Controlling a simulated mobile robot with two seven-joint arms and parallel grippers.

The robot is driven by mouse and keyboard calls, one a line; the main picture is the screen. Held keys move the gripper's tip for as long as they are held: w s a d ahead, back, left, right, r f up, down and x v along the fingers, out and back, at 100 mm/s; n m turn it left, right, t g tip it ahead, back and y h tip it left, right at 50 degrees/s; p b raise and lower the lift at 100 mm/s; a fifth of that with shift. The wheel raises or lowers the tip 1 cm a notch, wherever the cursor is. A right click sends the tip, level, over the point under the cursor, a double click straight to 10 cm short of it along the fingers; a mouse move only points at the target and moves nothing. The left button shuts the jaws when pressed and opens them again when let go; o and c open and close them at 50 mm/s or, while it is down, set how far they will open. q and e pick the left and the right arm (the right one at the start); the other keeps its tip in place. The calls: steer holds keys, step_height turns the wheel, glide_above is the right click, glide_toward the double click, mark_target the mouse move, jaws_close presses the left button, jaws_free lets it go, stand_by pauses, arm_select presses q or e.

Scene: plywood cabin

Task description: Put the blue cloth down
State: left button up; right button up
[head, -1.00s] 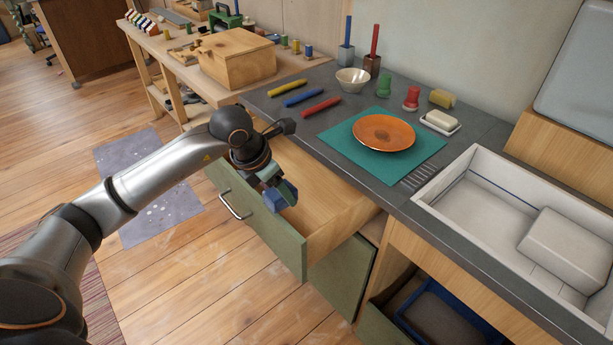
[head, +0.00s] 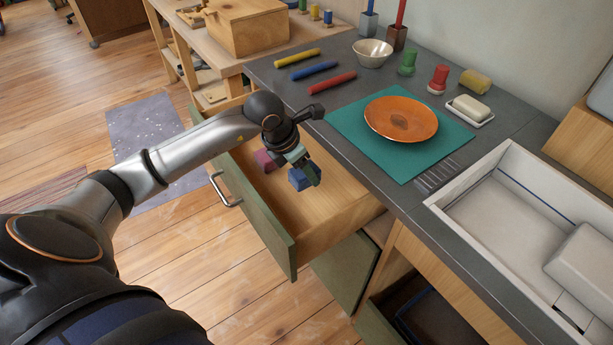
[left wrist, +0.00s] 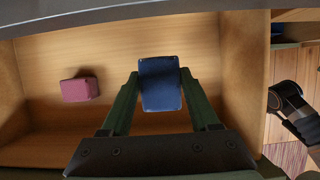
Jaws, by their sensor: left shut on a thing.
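The blue cloth (head: 299,179) is a small folded block. My left gripper (head: 307,170) is shut on it, over the open drawer (head: 325,215) under the counter. In the left wrist view the blue cloth (left wrist: 160,84) sits between the two green fingers of my left gripper (left wrist: 158,98), with the wooden drawer floor (left wrist: 115,60) behind it. I cannot tell whether the cloth touches the floor. A folded pink-red cloth (left wrist: 79,89) lies in the drawer, left of the blue one; it also shows in the head view (head: 266,160). My right gripper is not in view.
The counter above holds an orange plate (head: 401,118) on a teal mat (head: 352,125), a bowl (head: 372,52), crayon-like sticks, shakers and a soap dish. A white sink (head: 470,195) is at right. The drawer floor between the two cloths is bare.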

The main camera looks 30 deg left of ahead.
mark_target(292, 179)
arm_select(q)
step_height(292, 179, down, 9)
steer(key=shift+b, duration=0.3)
steer(key=shift+f, duration=0.2)
steer(key=o, duration=1.3)
steer(key=shift+r, duration=0.1)
steer(key=shift+o, duration=0.2)
steer(key=shift+r, duration=0.1)
steer(key=shift+s+r, duration=0.1)
steer(key=shift+r, duration=0.2)
steer(key=p+v, duration=0.1)
steer(key=v, duration=1)
steer(key=shift+s+r, duration=0.2)
